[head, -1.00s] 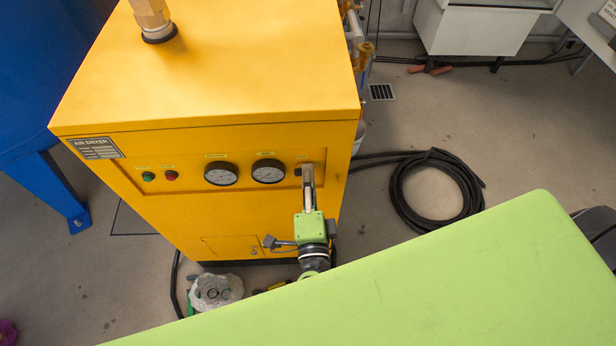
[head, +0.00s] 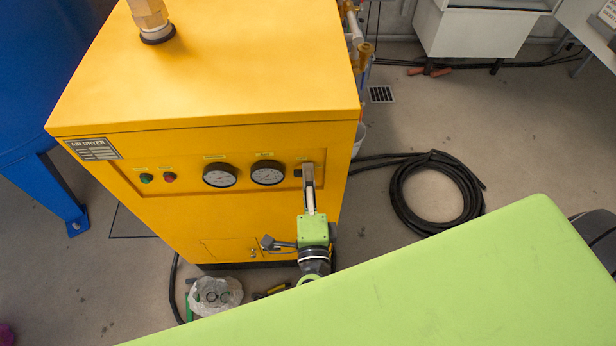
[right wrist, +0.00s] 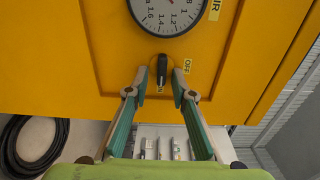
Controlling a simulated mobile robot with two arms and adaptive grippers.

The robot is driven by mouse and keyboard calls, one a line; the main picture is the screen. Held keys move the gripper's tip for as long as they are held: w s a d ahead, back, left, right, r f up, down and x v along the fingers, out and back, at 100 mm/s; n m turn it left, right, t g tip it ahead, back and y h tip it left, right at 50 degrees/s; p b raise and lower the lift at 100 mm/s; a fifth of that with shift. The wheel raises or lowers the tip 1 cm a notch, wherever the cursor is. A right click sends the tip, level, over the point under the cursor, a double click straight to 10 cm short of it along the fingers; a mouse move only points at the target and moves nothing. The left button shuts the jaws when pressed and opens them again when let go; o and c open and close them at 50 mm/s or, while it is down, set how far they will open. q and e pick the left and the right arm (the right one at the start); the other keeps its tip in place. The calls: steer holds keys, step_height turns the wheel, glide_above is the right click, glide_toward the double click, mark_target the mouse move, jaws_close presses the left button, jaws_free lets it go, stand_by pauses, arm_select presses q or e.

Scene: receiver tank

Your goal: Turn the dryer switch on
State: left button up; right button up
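The yellow air dryer (head: 205,75) stands with its front panel towards me. Its black dryer switch (right wrist: 162,69) shows in the right wrist view, between an OFF label (right wrist: 187,66) at its right and an ON label (right wrist: 160,89) below it. The knob's long side runs roughly up and down in that picture. My right gripper (right wrist: 160,79) is open, with one fingertip on each side of the knob and gaps visible. In the head view my right gripper (head: 309,182) reaches the panel's right end and partly hides the switch. My left gripper is not in view.
Two gauges (head: 219,174) (head: 267,172), a green button (head: 146,178) and a red button (head: 169,177) are left of the switch. A coiled black hose (head: 435,192) lies on the floor at right. A clear bag (head: 215,295) lies before the dryer.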

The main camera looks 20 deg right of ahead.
steer(key=v, duration=1.2)
steer(key=shift+r, duration=0.1)
stand_by(0.4)
